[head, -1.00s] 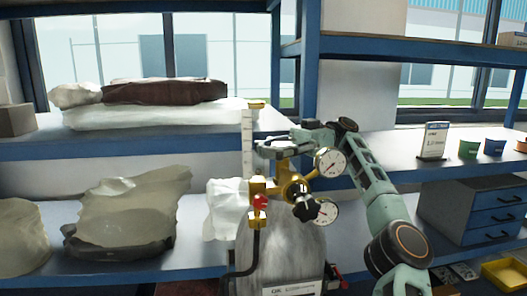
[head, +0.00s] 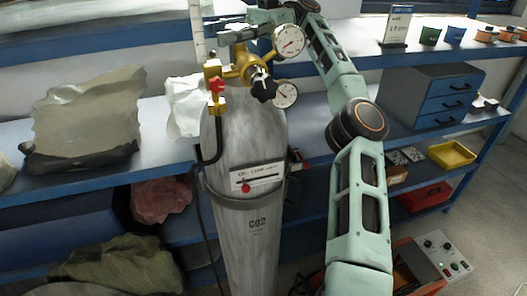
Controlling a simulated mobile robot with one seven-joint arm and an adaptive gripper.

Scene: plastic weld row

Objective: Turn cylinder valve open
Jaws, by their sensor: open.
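A grey gas cylinder marked CO2 (head: 248,190) stands upright in front of the shelves in the head view. Its brass valve and regulator (head: 245,66) sit on top, with two round gauges (head: 289,42), a black knob (head: 264,88) and a red knob (head: 215,85). My gripper (head: 236,36) is at the top of the brass valve, coming from behind and to the right. It is open. Its fingers are small and partly cut by the overlap with the gauge, so I cannot tell whether they touch the valve. No separate valve handwheel shows clearly.
A strap (head: 243,200) wraps the cylinder and a dark hose (head: 203,180) hangs at its left. Blue shelves hold bags (head: 85,125), a blue drawer unit (head: 440,95) and a yellow bin (head: 451,155). A control box (head: 443,255) lies at lower right by open floor.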

